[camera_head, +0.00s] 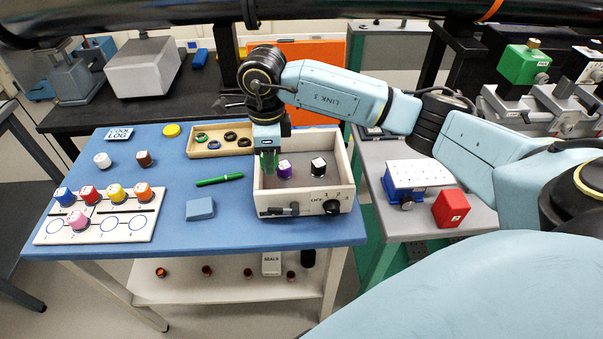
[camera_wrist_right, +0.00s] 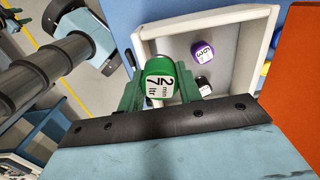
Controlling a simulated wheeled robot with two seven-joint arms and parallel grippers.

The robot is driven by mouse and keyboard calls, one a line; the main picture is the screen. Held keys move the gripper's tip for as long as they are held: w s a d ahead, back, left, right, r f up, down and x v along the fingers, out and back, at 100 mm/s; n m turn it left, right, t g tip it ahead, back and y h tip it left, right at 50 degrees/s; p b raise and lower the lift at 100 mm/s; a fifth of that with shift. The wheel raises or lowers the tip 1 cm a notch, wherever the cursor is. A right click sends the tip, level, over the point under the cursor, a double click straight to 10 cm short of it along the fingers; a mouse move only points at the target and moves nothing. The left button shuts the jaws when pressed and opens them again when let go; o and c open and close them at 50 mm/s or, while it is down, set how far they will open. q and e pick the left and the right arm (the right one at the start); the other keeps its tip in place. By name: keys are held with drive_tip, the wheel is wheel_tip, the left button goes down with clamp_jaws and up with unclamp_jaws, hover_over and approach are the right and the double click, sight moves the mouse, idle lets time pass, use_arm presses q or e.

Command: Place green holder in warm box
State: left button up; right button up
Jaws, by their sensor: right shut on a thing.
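The warm box (camera_head: 347,172) is a pale open-topped box with a knob and a switch on its front, at the right of the blue table. A purple holder (camera_head: 285,168) and a black-and-white holder (camera_head: 318,167) stand inside it. My right gripper (camera_head: 268,165) points down over the left part of the box. In the right wrist view it is shut on the green holder (camera_wrist_right: 160,78), whose white label shows a 2 and a 7. The box wall (camera_wrist_right: 150,45) lies beyond and below it. The holder's underside is hidden. My left gripper is not in view.
A white rack (camera_head: 54,232) at the left carries several coloured holders. A wooden tray (camera_head: 207,148) with rings stands behind-left of the box. A green pen (camera_head: 219,179) and a blue block (camera_head: 200,208) lie left of it.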

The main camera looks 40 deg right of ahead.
drive_tip(key=m, duration=0.2)
drive_tip(key=d+m, duration=0.1)
drive_tip(key=m, duration=0.2)
drive_tip(key=shift+w+d+f+m+p, duration=0.15)
drive_tip(key=shift+w+f+m+p, duration=0.1)
drive_tip(key=shift+w+m+p, duration=0.05)
drive_tip(key=m, duration=0.3)
drive_tip(key=m+p, duration=0.1)
drive_tip(key=m, duration=0.6)
approach(285, 181)
drive_tip(key=shift+s+a+f, duration=1)
drive_tip(key=shift+s+a, duration=0.05)
drive_tip(key=shift+s, duration=0.2)
drive_tip(key=shift+f, duration=2.15)
